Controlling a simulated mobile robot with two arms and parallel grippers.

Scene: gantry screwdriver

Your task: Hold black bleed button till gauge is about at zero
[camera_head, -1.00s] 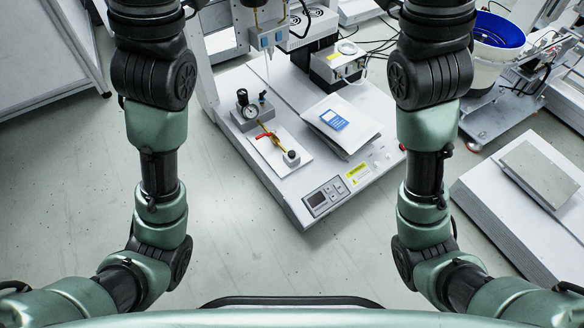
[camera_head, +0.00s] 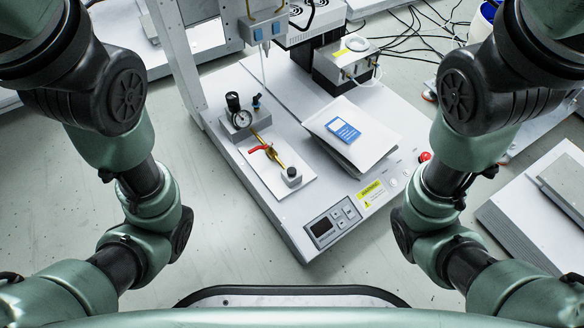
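A round pressure gauge (camera_head: 241,118) with a white face sits on a grey block on the machine's bed; its needle is too small to read. A black knob (camera_head: 233,101) stands behind the gauge.
The machine bed (camera_head: 230,173) also carries a white pad with a blue card (camera_head: 342,130). A dispensing head (camera_head: 262,30) hangs above. A control panel (camera_head: 333,222) and a red button (camera_head: 424,157) are at the front edge. A grey stack (camera_head: 540,215) stands at the right.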

